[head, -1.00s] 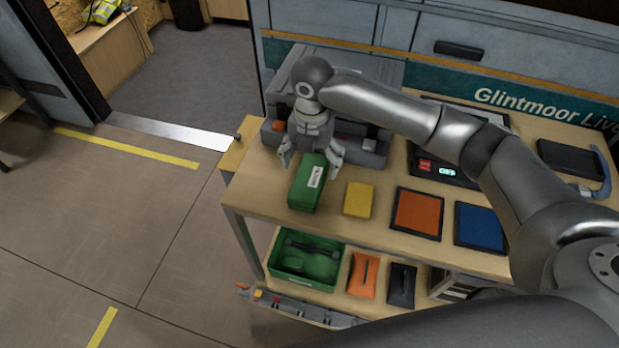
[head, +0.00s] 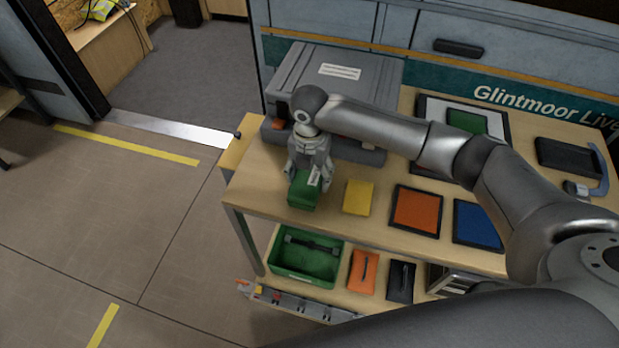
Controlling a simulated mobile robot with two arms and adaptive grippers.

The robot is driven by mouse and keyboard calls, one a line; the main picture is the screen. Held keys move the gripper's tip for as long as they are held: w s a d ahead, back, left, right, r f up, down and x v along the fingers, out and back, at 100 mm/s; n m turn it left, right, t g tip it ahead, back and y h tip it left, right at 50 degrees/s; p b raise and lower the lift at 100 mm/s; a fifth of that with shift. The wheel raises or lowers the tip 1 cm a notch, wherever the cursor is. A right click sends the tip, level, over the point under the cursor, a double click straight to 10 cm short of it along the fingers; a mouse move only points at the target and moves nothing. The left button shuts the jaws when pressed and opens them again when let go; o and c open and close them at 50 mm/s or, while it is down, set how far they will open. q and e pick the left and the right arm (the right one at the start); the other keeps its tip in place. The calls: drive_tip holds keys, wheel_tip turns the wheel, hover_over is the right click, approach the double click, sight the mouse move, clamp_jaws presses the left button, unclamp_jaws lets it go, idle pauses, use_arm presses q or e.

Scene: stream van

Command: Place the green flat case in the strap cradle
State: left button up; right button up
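The green flat case (head: 302,193), with a white label, is on the left front of the wooden worktop (head: 340,226). My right gripper (head: 309,172) is over its far end, with its fingers close against the sides; it looks shut on the case. The gripper hides the far part of the case. On the lower shelf, a green open tray (head: 300,276) has a dark strap or handle across it. I cannot tell whether this is the strap cradle. My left gripper is not in view.
A yellow block (head: 358,198), an orange pad (head: 417,210) and a blue pad (head: 479,226) lie right of the case. A grey equipment case (head: 340,72) stands behind my gripper. Orange (head: 363,272) and black (head: 401,283) pouches lie beside the green tray. Floor at left is clear.

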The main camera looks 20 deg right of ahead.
drive_tip(key=c, duration=0.7)
drive_tip(key=shift+c, duration=0.7)
drive_tip(key=shift+r, duration=0.15)
